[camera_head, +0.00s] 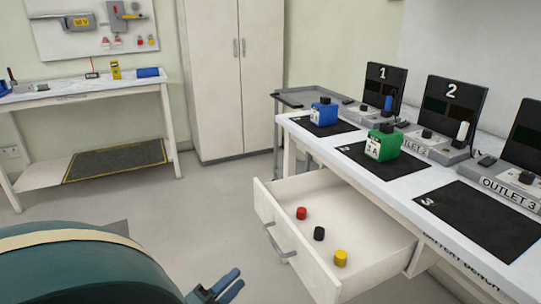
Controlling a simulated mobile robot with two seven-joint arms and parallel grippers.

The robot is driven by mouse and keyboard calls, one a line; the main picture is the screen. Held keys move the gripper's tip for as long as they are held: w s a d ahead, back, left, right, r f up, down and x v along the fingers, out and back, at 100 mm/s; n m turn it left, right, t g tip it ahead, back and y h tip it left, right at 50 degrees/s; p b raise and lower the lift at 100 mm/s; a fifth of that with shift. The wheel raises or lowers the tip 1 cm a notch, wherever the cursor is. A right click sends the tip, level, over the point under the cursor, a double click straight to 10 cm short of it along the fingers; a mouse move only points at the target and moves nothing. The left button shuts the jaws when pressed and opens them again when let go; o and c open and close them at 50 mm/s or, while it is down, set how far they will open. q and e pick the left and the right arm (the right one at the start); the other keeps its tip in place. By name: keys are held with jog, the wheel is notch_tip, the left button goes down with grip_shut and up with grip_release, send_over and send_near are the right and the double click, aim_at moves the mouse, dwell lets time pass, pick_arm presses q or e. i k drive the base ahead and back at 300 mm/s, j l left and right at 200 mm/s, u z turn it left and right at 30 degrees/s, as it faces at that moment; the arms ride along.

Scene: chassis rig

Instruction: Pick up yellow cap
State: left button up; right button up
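The yellow cap (341,258) lies in the open white drawer (371,236), near its front right corner. A black cap (319,233) and a red cap (302,213) lie in the same drawer, in a row going back and left from it. My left gripper (236,281) is at the bottom edge, outside the drawer and to the left of the yellow cap. Its two blue fingers show a gap between them, with nothing seen in it. My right gripper is not in view.
The drawer's front with a grey handle (279,241) stands between my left gripper and the caps. Above is a white bench (407,178) with black mats, a blue battery (323,112) and a green one (382,143). Open floor (200,225) lies left of the drawer.

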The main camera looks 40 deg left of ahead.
aim_at(340, 257)
jog(key=k, duration=1)
